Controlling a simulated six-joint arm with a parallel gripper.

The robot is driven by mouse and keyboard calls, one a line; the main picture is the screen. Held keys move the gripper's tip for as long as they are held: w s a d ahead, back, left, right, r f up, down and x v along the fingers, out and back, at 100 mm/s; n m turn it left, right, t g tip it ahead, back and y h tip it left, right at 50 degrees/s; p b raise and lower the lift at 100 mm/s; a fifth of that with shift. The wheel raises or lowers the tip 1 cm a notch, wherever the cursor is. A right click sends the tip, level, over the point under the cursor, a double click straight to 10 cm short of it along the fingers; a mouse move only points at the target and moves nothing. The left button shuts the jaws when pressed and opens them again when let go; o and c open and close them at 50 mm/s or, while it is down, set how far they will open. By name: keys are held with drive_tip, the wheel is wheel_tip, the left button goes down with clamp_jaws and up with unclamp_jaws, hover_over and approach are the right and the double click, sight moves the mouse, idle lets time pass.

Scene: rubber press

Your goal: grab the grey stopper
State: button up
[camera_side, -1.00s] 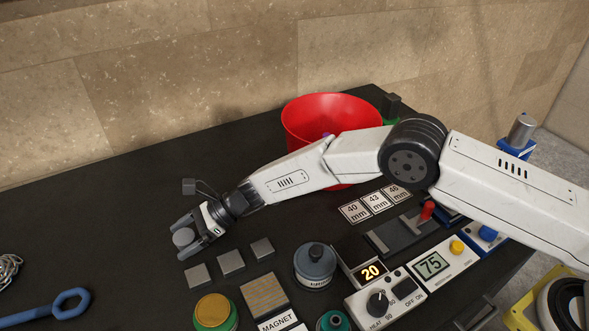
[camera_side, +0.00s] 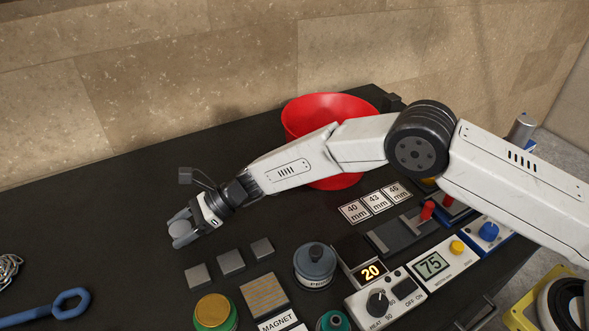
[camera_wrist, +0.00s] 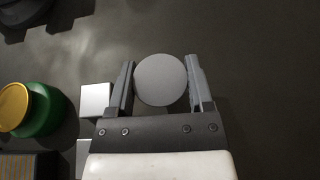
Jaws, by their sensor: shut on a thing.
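The grey stopper (camera_wrist: 161,80) is a round, flat-topped grey piece. In the wrist view it sits between the two fingers of my gripper (camera_wrist: 162,88), which is shut on it. In the side view the stopper (camera_side: 180,229) shows as a light grey disc at the jaws of my gripper (camera_side: 183,231), at the left of the several grey blocks. The stopper's underside is hidden, so I cannot tell whether it touches the table.
Grey square blocks (camera_side: 231,262) lie right of my gripper. A green pot with a gold top (camera_side: 213,311) stands in front. A red bucket (camera_side: 305,112) stands behind my arm.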

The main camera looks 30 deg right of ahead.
drive_tip(key=s+d+r, duration=0.8)
drive_tip(key=s+r, duration=0.2)
drive_tip(key=s, duration=0.1)
drive_tip(key=shift+d+r, duration=0.15)
drive_tip(key=shift+d, duration=0.05)
idle(0.4)
drive_tip(key=shift+s, duration=0.1)
idle(0.4)
